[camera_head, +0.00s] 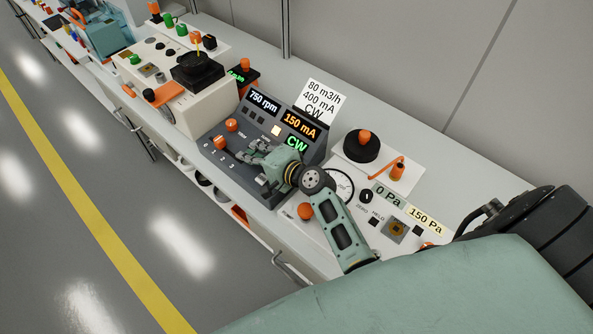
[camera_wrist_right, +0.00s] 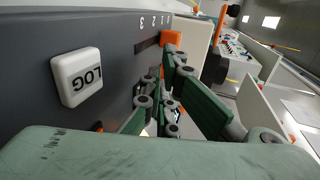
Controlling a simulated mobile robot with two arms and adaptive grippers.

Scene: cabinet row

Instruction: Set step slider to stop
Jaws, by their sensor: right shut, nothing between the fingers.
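The control panel (camera_head: 272,131) is a dark sloped console with lit readouts for 750 rpm, 150 mA and CW. The wrist view shows a slot (camera_wrist_right: 148,42) with numbers beside it and an orange slider block (camera_wrist_right: 172,37) at the slot's right end. In the head view, an orange knob (camera_head: 220,142) at the panel's left appears to be this block. My right gripper (camera_head: 250,153) is over the panel's lower middle, shut and empty. In the wrist view its fingers (camera_wrist_right: 160,100) are close to the block; contact is unclear. My left gripper is out of view.
A round orange knob (camera_head: 232,125) is above the slider. A white card (camera_head: 320,96) reads 80 m3/h, 400 mA, CW. A pressure unit (camera_head: 376,158) stands right; a beige unit (camera_head: 202,104) stands left.

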